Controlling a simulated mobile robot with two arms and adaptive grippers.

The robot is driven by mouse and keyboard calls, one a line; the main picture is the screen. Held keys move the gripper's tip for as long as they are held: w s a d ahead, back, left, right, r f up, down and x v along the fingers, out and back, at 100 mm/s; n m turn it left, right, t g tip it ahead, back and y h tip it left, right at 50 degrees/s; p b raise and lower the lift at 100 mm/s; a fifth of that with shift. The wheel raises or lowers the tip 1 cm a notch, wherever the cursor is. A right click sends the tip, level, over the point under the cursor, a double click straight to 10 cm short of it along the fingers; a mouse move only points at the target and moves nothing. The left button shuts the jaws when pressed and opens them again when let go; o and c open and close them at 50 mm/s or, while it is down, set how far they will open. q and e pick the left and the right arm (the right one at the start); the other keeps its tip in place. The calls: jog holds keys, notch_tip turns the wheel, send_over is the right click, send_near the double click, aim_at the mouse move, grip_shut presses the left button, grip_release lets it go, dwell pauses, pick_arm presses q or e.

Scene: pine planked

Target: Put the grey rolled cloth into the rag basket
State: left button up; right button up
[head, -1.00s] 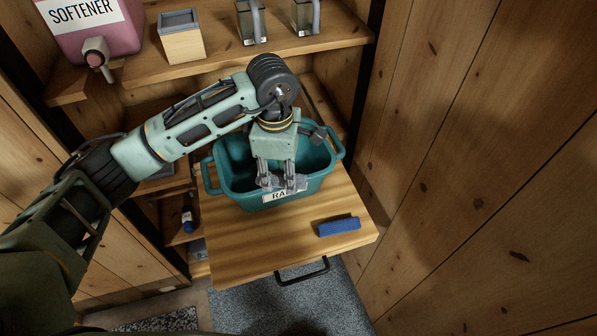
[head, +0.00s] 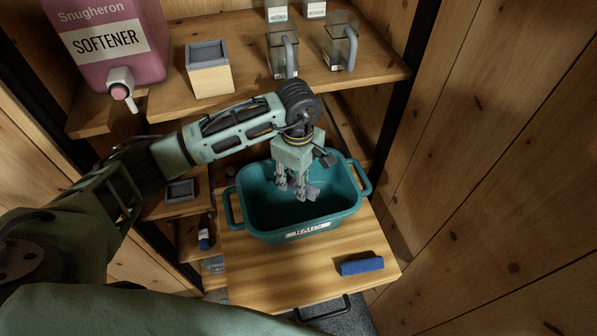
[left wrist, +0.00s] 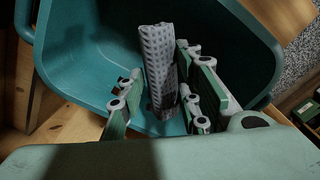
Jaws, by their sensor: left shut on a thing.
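The teal rag basket (head: 258,212) stands on a pulled-out wooden shelf, its open top facing up and a white rags label on its front. My left gripper (head: 298,190) points down over the basket's opening, inside its rim as seen from the head. In the left wrist view the left gripper (left wrist: 155,95) is shut on the grey rolled cloth (left wrist: 160,60), a checked grey roll between its fingers. The teal basket wall and floor (left wrist: 95,60) show behind the cloth. I cannot tell whether the cloth touches the basket floor. My right gripper is not in view.
A blue block-like item (head: 361,266) lies on the pulled-out shelf (head: 270,275) before the basket. Above are a pink softener container (head: 105,45), a small wooden box (head: 208,75) and clear jugs (head: 340,45). A plank wall (head: 490,180) closes the right side.

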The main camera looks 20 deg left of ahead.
pick_arm(q)
notch_tip(320, 180, down, 10)
jog(key=b, duration=0.4)
jog(key=shift+r+b, duration=0.1)
jog(key=shift+b, duration=0.2)
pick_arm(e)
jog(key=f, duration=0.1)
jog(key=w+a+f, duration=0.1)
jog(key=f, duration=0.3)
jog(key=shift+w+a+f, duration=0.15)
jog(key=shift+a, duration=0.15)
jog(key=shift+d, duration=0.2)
pick_arm(q)
jog(key=o, duration=1.2)
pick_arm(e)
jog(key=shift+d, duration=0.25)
pick_arm(q)
jog(key=shift+r, duration=0.1)
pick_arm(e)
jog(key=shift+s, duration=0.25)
pick_arm(q)
notch_tip(320, 180, up, 12)
jog(key=shift+f, duration=0.1)
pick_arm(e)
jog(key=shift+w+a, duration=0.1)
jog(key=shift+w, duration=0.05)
